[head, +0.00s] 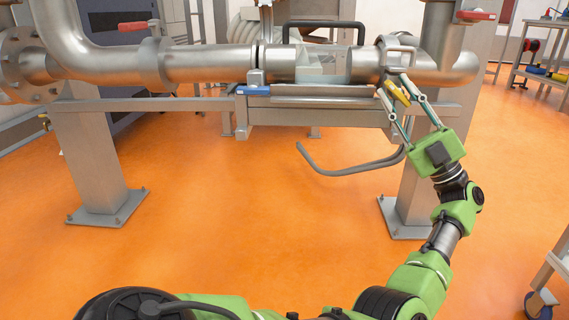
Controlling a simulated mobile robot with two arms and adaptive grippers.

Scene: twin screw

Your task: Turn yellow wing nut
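The yellow wing nut (398,93) shows below the clamp (397,55) near the right end of the metal pipe. My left gripper (394,82) reaches up to it from below right. Its two fingers are spread apart, one on each side of the yellow wing nut. I cannot tell whether either finger touches it. Part of the wing nut is hidden by the fingers. My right gripper is not in view.
A blue-ended part (253,90) sits under the pipe (205,64) at the middle left. A bent grey bar (345,170) hangs below the frame. Metal posts stand at left (95,150) and right (408,190). The orange floor (250,220) is open.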

